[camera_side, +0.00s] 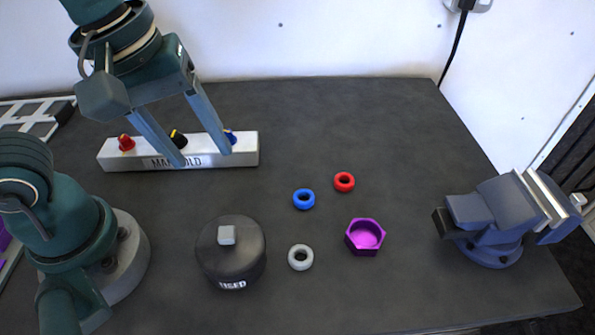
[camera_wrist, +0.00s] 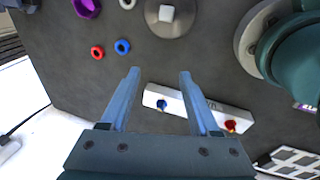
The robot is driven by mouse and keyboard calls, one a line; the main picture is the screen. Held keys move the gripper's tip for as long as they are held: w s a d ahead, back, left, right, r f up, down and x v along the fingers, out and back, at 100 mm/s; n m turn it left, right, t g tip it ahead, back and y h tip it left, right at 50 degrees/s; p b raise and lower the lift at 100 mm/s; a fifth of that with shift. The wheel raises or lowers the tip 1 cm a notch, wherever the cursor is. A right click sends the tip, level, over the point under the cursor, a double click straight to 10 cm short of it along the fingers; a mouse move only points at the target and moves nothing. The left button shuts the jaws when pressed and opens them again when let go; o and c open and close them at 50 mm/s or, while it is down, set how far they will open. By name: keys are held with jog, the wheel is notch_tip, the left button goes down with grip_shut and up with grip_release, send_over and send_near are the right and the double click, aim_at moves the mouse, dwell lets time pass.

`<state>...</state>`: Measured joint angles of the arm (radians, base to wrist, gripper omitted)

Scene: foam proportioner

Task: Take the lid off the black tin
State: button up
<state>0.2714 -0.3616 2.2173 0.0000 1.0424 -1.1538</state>
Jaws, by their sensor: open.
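The black tin (camera_side: 232,265) stands upright on the dark bench, left of the middle, with a label reading "USED" on its front. Its dark lid (camera_side: 243,235) is on it and has a pale square knob (camera_side: 226,235). The lid (camera_wrist: 183,25) and knob (camera_wrist: 166,13) also show at the top of the wrist view, partly cut off. My gripper (camera_side: 205,160) is open and empty, its fingers pointing down near the white manifold, behind the tin and apart from it. In the wrist view my gripper (camera_wrist: 158,72) also shows spread fingers with nothing between them.
The white manifold block (camera_side: 210,158) with red, black-yellow and blue knobs lies at the back left. Blue (camera_side: 304,198), red (camera_side: 344,182) and grey (camera_side: 300,257) rings and a purple hexagonal cup (camera_side: 365,236) lie right of the tin. A vise (camera_side: 492,220) stands far right. The back right bench is clear.

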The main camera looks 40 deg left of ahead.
aim_at(226, 232)
jog(key=d+f+g, duration=0.1)
jog(key=s+d+f, duration=0.1)
jog(key=d, duration=0.1)
jog(key=d+f+g, duration=0.1)
jog(key=d, duration=0.1)
jog(key=shift+s+d+f+g+y, duration=0.2)
jog(key=shift+s+g+y, duration=0.1)
jog(key=shift+s, duration=0.05)
jog(key=shift+s+d+f+m, duration=0.15)
jog(key=shift+s+f+m, duration=0.05)
jog(key=shift+f+m, duration=0.1)
jog(key=shift+f, duration=2.45)
grip_shut()
